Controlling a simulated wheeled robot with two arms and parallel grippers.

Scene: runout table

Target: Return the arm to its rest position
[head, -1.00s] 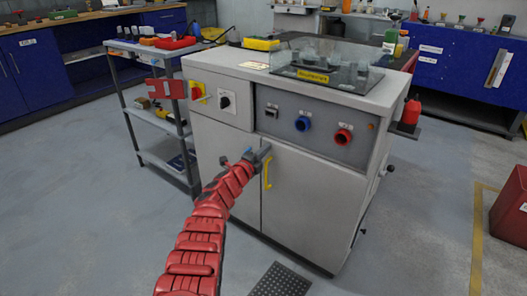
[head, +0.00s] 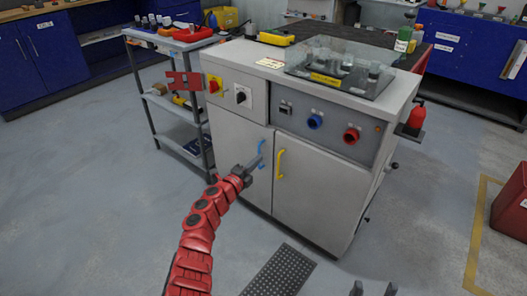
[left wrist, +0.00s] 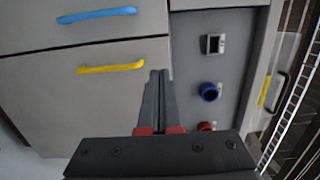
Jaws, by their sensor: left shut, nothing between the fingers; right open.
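My left gripper (head: 255,163) is shut and empty in front of the machine's cabinet doors, close to the blue handle (head: 262,153) in the head view. I cannot tell whether it touches anything. The yellow handle (head: 280,165) is just right of it. In the left wrist view the closed fingers (left wrist: 159,92) point at the cabinet front, with the blue handle (left wrist: 96,15) and yellow handle (left wrist: 110,68) to their left. My right gripper (head: 373,289) shows only its two separated fingertips at the bottom edge of the head view; it is open with nothing between them.
The grey machine (head: 310,200) has a panel with a blue socket (head: 314,121) and a red socket (head: 351,136). A shelf cart (head: 175,120) stands to its left. A dark textured mat (head: 279,272) lies on the floor in front. Floor at left is clear.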

